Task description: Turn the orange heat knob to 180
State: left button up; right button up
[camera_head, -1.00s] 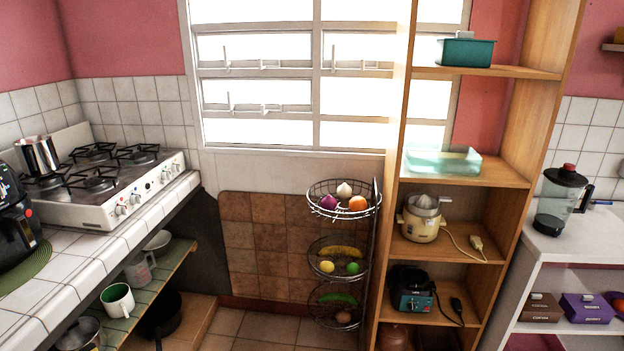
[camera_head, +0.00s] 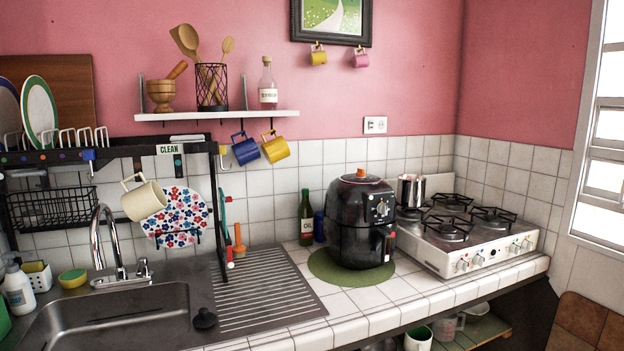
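A black air fryer (camera_head: 350,225) stands on a round green mat (camera_head: 322,268) on the white tiled counter, left of the stove. A small orange knob (camera_head: 361,173) shows on top of the air fryer. A dial with light markings (camera_head: 382,209) is on its front panel, above the handle. The numbers and the setting are too small to read. Neither of my grippers is in view.
A white gas stove (camera_head: 470,240) with a metal pot (camera_head: 411,190) stands right of the air fryer. A green oil bottle (camera_head: 306,222) is close behind it on the left. A sink (camera_head: 110,318) with a ribbed drainboard (camera_head: 265,290) lies further left. The counter's front strip is clear.

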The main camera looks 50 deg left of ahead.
aim_at(360, 174)
jog(key=u, duration=1.4)
